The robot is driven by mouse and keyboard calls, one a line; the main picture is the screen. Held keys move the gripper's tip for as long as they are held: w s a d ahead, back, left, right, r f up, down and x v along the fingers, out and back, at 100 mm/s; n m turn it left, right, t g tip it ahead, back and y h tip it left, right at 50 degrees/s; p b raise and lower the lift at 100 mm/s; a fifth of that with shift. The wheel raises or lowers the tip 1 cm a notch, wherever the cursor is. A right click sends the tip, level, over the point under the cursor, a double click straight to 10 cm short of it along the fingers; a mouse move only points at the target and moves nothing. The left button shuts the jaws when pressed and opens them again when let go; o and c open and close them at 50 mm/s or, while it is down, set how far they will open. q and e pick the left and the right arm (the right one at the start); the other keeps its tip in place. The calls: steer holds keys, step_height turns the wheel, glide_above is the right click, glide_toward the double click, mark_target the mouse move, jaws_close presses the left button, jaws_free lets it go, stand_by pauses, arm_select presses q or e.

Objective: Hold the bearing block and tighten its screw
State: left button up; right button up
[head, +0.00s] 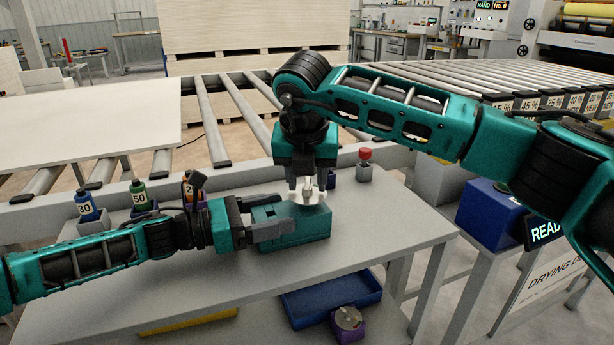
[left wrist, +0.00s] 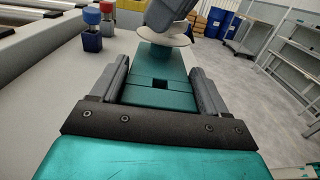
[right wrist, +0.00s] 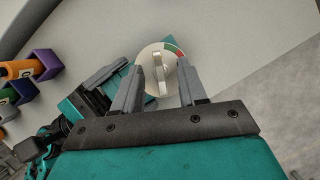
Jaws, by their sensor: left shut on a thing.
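The teal bearing block (head: 303,226) sits on the grey table. My left gripper (head: 268,222) is shut on it from the left; the left wrist view shows the block (left wrist: 162,92) between both fingers (left wrist: 158,88). The screw itself is hidden.
Numbered bottles, blue (head: 86,205), green (head: 138,193) and orange (head: 188,190), stand in holders along the table's back left. A red-topped piece (head: 365,165) stands behind the block. A blue tray (head: 330,300) is below the tabletop. The table's front is clear.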

jaws_close()
steer(key=shift+n+y, duration=0.3)
steer(key=shift+n, duration=0.5)
steer(key=shift+o, duration=0.2)
jaws_free()
steer(key=v, duration=1.2)
steer(key=shift+d, duration=0.1)
